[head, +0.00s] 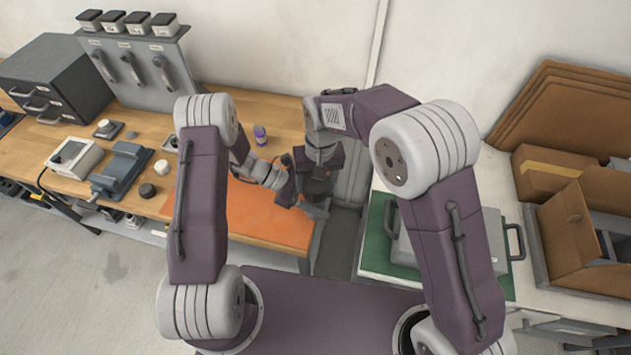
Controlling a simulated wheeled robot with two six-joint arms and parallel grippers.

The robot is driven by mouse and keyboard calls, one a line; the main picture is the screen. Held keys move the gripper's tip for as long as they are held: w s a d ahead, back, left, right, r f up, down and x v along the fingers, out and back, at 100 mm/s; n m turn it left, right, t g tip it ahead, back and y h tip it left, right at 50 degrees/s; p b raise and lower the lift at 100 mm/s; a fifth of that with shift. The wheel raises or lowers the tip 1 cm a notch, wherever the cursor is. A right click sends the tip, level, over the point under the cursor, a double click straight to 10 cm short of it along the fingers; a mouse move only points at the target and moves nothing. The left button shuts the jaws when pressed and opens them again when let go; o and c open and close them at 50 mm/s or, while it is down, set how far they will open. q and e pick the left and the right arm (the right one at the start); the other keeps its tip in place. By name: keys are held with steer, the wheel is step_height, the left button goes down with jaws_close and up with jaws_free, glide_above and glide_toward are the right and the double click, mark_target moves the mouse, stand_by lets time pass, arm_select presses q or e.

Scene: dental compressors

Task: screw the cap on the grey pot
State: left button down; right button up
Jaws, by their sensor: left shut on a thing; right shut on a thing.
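The grey pot (317,188) is a small dark round shape at the right end of the orange mat (262,218). My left gripper (291,192) reaches in from the left, low over the mat, and is shut on the pot's side. My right gripper (321,168) points down directly above the pot and is shut. The cap is hidden by the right gripper's jaws, so I cannot tell how it sits on the pot.
A purple-labelled small jar (260,134) stands behind the mat. A dark puck (147,190), a white round part (162,167) and a grey vise-like fixture (121,170) are on the wooden bench at left. A grey case (400,250) lies on a green mat (376,240) at right.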

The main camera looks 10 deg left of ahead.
steer(key=shift+o, duration=0.2)
steer(key=shift+s+a+r, duration=0.1)
steer(key=shift+s+r, duration=0.25)
steer(key=shift+r, duration=0.3)
steer(key=shift+s+r, duration=0.35)
steer(key=shift+r, duration=0.3)
steer(key=o, duration=0.9)
steer(key=shift+r, duration=0.1)
steer(key=shift+n+g, duration=0.3)
steer(key=shift+n, duration=0.1)
steer(key=r+n, duration=0.1)
steer(key=n, duration=0.1)
steer(key=d+r+n, duration=0.1)
steer(key=n, duration=0.1)
steer(key=shift+d+r+n+h, duration=0.1)
steer(key=shift+r+n+h, duration=0.1)
steer(key=shift+n+h, duration=0.15)
steer(key=r+n, duration=0.1)
steer(key=r, duration=0.1)
steer(key=w+r+n, duration=0.1)
steer(key=n, duration=0.1)
steer(key=shift+r+h, duration=0.25)
steer(key=shift+r, duration=0.15)
steer(key=shift+a+r, duration=0.35)
steer(key=shift+a, duration=0.2)
